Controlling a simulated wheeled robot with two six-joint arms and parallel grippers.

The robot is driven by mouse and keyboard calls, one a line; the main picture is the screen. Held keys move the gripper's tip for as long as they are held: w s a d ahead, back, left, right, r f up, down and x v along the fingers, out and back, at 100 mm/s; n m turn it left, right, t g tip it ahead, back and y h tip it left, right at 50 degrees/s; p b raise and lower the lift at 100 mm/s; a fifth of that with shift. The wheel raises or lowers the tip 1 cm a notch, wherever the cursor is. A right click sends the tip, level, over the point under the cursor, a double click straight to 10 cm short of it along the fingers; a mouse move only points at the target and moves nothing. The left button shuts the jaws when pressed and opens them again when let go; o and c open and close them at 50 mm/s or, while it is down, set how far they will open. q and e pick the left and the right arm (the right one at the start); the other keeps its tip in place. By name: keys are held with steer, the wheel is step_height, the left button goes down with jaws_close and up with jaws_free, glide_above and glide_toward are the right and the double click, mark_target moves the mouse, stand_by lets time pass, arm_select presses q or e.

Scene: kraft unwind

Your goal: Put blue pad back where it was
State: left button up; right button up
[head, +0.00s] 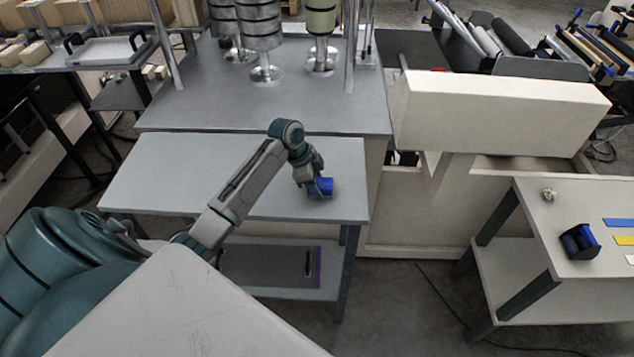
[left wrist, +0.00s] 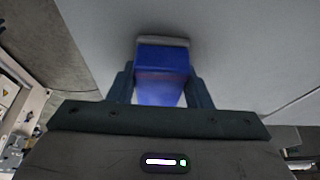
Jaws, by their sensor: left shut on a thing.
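The blue pad (head: 323,187) is at my left gripper (head: 314,186), just over or on the grey table (head: 170,180) near its right front part. In the left wrist view the blue pad (left wrist: 162,70) sits between the two fingers of my left gripper (left wrist: 160,88), which is shut on it. A pale grey edge shows at the pad's far end, close to the table surface. I cannot tell whether the pad touches the table. My right gripper is not in view.
A grey bench (head: 330,105) with metal cylinders stands behind the table. A large cream box (head: 490,112) is at the right. A side table (head: 535,205) at the far right holds a dark blue roll device (head: 579,242) and coloured strips. The table's left part is clear.

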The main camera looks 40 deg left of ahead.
arm_select(q)
steer(key=o, duration=1)
steer(key=shift+f, duration=0.1)
steer(key=shift+r, duration=0.2)
steer(key=shift+a+r, duration=0.15)
steer(key=shift+b+v, duration=2.6)
steer(key=shift+v, duration=3.15)
